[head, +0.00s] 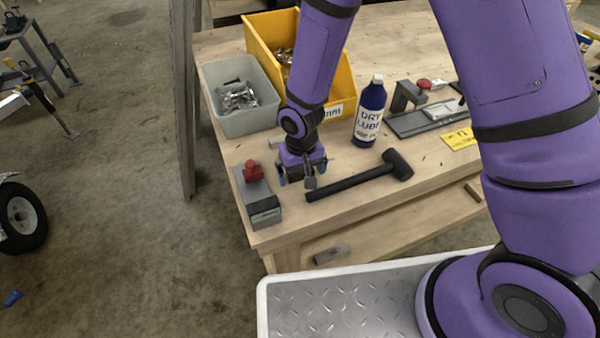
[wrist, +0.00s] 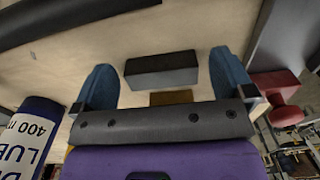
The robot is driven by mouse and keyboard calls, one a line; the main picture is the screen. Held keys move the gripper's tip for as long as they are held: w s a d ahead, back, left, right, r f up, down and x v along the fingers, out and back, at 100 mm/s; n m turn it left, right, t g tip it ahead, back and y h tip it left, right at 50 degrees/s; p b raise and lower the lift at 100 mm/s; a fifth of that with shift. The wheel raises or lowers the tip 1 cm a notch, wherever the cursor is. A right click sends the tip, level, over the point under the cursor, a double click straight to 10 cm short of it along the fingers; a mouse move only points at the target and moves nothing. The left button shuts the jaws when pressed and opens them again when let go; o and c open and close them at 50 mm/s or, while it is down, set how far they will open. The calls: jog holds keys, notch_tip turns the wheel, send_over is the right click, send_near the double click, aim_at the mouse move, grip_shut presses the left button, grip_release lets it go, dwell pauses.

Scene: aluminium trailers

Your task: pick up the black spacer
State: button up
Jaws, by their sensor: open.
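The black spacer (wrist: 162,70) is a small dark rectangular block lying on the wooden bench top in the wrist view. My gripper (wrist: 162,62) is open, with one blue finger to the left of the spacer and one to the right, and gaps show on both sides. In the head view my gripper (head: 302,173) points down near the bench's front left corner. A small dark grey piece at its fingers there may be the spacer, but I cannot tell surely.
A black hammer (head: 350,182) lies close to the right of my gripper. A grey block with a red knob (head: 258,200) stands to the left. Behind are a grey bin (head: 250,122), a yellow bin (head: 262,65) and a dry lube bottle (head: 369,112).

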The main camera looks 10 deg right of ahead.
jog(key=c, duration=0.9)
jog(key=shift+r, duration=0.2)
